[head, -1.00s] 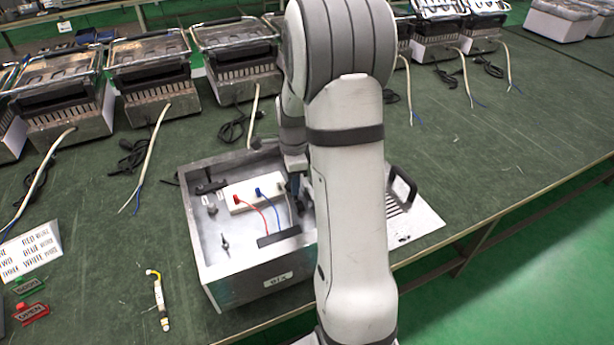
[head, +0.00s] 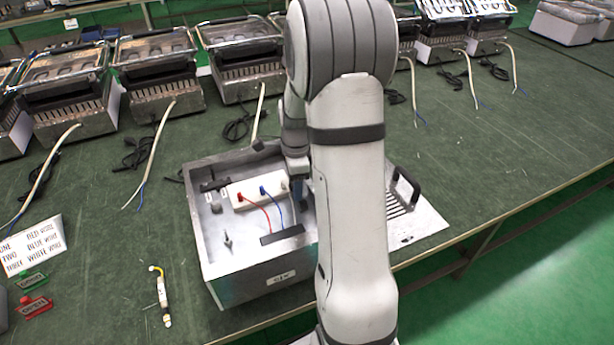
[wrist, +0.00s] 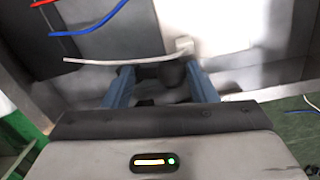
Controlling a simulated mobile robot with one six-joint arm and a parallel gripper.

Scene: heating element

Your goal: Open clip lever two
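The white terminal block (head: 250,190) lies inside the open metal box (head: 238,289). It carries a red clip lever (head: 240,196), a blue clip lever (head: 263,190) and a whitish one (head: 284,184) at its right end. I cannot tell each lever's exact position. In the wrist view my gripper (wrist: 158,72) is open, with two blue fingers apart and a dark rounded part showing between them. The white wire (wrist: 110,61) crosses just ahead of the fingertips; the blue wire (wrist: 90,24) lies further off. My arm hides the gripper in the head view.
The box walls stand around the block. A slotted plate with a black handle (head: 405,188) lies right of the box. A labelled card (head: 32,246), red and green tags and a small yellow-tipped tool (head: 161,296) lie left. Several grill units stand behind.

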